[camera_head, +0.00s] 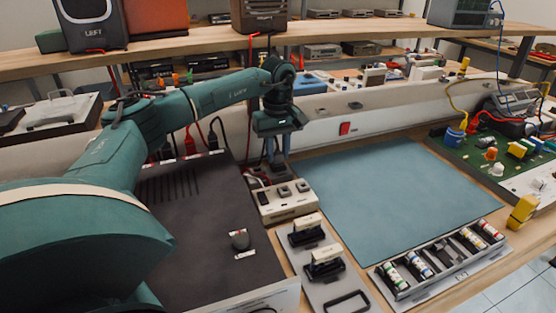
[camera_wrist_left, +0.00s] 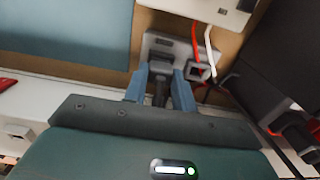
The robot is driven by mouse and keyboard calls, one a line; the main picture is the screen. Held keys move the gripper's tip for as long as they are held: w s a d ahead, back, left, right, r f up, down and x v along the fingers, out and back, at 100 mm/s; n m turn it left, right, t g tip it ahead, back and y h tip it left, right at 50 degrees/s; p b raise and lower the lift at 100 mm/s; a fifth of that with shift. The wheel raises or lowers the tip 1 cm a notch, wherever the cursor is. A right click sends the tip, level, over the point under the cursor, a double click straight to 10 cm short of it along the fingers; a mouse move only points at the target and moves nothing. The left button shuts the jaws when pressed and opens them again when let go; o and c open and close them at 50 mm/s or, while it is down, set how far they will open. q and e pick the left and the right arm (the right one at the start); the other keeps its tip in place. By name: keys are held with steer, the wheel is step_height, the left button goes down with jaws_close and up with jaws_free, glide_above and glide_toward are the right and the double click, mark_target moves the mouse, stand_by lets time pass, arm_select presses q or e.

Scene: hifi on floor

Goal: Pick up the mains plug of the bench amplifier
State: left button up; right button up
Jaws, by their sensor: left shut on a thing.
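My left gripper (camera_head: 277,158) reaches down behind the white socket strip, between the dark amplifier case and the blue mat. In the left wrist view its two blue-grey fingers (camera_wrist_left: 160,90) are shut on a dark mains plug (camera_wrist_left: 160,72). The plug is at a grey socket block (camera_wrist_left: 180,46); I cannot tell whether it is seated in it or clear. The bench amplifier (camera_head: 205,225) is the wide dark box with a knob, partly hidden by my left arm. My right gripper is not in view.
The white socket strip (camera_head: 285,203) stands just in front of the gripper. Red and white cables (camera_wrist_left: 205,50) run beside the plug. The blue mat (camera_head: 390,195) is clear. A tray of small bottles (camera_head: 440,262) and a green circuit board (camera_head: 485,150) are at right.

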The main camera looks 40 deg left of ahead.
mark_target(276, 153)
arm_select(q)
steer(key=c, duration=0.3)
steer(key=shift+r, duration=0.1)
